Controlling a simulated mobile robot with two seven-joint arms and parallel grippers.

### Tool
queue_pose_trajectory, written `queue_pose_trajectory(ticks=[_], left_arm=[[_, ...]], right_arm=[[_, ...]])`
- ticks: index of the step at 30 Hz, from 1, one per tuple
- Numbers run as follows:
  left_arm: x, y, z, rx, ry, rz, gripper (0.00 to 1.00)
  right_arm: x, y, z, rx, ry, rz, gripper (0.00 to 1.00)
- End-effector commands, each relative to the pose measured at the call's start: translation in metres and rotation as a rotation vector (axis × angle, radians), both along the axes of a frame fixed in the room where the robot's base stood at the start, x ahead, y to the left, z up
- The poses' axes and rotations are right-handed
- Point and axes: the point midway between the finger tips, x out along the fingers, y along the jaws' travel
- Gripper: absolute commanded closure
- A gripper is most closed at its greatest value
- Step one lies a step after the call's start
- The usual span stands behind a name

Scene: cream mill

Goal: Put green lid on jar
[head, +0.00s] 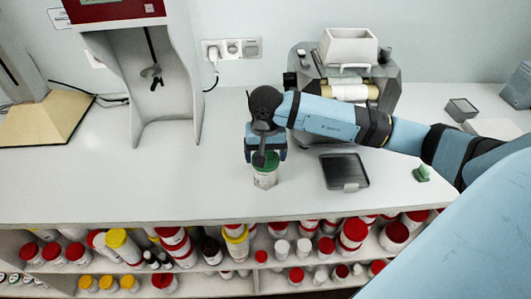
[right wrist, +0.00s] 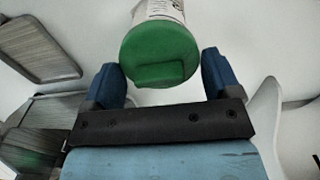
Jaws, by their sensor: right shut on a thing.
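The jar (head: 265,181) is white with a printed label and stands upright near the front edge of the counter. The green lid (head: 268,160) is at the top of the jar; in the right wrist view the lid (right wrist: 160,52) covers the jar's end, with the white jar (right wrist: 158,10) beyond it. I cannot tell whether it is fully seated. My left gripper is not in view.
A dark tray (head: 345,171) lies right of the jar, with a small green object (head: 421,174) farther right. A grey machine (head: 391,82) stands behind my right arm, and a red-topped stand (head: 195,107) at left. Shelves of jars are below. The counter left of the jar is clear.

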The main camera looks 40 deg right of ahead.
Motion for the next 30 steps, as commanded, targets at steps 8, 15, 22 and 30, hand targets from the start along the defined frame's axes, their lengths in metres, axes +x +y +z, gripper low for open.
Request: queue_pose_trajectory(ticks=[8, 15, 22, 30], left_arm=[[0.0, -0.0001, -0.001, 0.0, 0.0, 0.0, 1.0], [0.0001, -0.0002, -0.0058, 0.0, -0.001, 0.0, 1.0], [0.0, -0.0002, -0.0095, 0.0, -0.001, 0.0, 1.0], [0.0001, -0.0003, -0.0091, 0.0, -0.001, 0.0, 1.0]], right_arm=[[0.0, -0.0002, -0.0007, 0.0, 0.0, 0.0, 0.39], [0.0001, -0.0004, -0.0026, -0.001, -0.001, 0.0, 0.39], [0.0001, -0.0006, -0.0035, -0.001, 0.0, -0.001, 0.39], [0.0, -0.0005, -0.003, -0.001, -0.001, -0.001, 0.39]])
